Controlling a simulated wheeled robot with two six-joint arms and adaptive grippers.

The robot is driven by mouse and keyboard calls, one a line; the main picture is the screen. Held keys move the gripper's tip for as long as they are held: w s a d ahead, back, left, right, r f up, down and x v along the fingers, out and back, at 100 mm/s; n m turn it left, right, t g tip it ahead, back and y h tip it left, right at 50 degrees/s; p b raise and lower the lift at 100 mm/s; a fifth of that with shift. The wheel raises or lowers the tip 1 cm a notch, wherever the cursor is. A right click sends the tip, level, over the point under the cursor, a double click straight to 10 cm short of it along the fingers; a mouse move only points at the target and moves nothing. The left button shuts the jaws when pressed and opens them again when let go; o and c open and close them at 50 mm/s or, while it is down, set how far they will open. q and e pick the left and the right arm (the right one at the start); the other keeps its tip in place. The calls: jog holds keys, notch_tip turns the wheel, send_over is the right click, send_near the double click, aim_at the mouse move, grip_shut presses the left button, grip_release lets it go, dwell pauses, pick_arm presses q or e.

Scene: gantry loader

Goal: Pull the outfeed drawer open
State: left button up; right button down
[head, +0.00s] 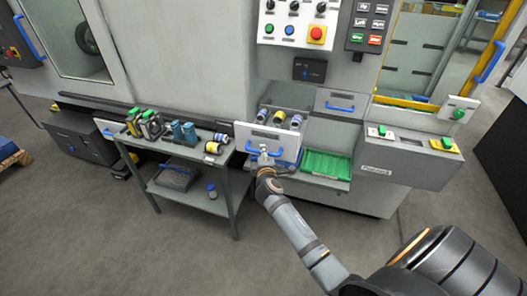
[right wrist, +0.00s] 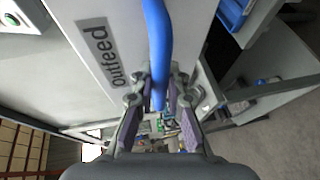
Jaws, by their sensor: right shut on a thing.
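The outfeed drawer (head: 244,136) has a pale grey front and stands out from the machine, partly open, with several metal cylinders (head: 279,118) showing inside. The drawer front with its "outfeed" label also fills the upper left of the right wrist view (right wrist: 88,22). Its blue bar handle (right wrist: 157,35) runs between the fingers of my right gripper (right wrist: 160,100). In the head view my right gripper (head: 264,158) is at the drawer front, shut on the handle. My left gripper is not in view.
A grey cart (head: 208,158) with dark tools and cylinders stands close left of the drawer. A green tray (head: 326,164) sits to the right, below another drawer with a blue handle (head: 340,108). Control panels are above. Open floor lies in front.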

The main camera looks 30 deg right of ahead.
jog(key=c, duration=1.3)
grip_release()
jog(key=shift+c, duration=0.2)
jog(key=v, duration=1.2)
jog(key=shift+f, duration=0.15)
